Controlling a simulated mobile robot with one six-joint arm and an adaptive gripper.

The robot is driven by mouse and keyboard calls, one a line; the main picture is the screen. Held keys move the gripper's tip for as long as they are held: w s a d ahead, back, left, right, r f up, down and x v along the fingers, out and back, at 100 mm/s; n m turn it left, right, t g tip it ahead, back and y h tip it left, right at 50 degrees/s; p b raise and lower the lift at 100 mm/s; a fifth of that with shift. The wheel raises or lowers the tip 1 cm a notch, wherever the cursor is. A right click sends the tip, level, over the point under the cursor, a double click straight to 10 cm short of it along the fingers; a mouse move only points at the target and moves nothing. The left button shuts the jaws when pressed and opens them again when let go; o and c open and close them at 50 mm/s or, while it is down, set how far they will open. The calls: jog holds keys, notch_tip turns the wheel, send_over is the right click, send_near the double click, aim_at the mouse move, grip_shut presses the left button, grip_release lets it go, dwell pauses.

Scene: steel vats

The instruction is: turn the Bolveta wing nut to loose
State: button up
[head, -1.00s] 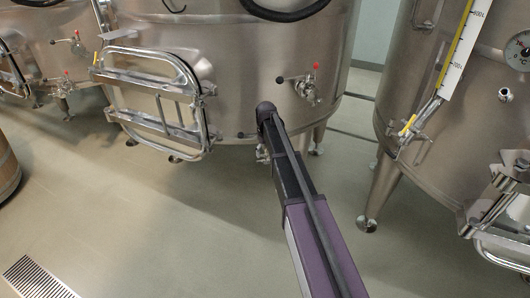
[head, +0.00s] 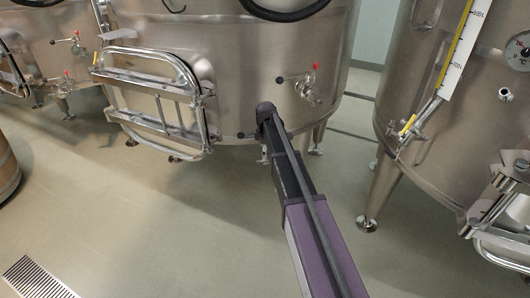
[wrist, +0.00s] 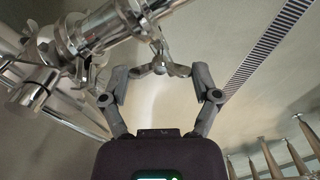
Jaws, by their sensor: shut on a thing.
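In the wrist view, my gripper (wrist: 159,72) has its two fingers closed in on a small shiny metal wing nut (wrist: 158,61). The fingertips are at its two sides, and the nut sits on the end of a bright steel fitting (wrist: 100,25). The finish of the nut's wings and its exact turn are hard to make out. In the head view, my arm reaches to the lower front of the middle steel vat (head: 235,95). There the arm hides my gripper and the nut.
A valve (head: 307,85) with a red-tipped part and a black knob stands above right of my arm's end. The vat's barred door (head: 165,100) is to the left. Another vat (head: 470,140) with a level scale stands right. The floor in front is open.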

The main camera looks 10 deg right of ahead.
jog(key=shift+w+n, duration=0.15)
jog(key=shift+n, duration=1.25)
jog(key=o, duration=1)
jog(key=shift+c, duration=0.2)
jog(key=shift+r, duration=0.1)
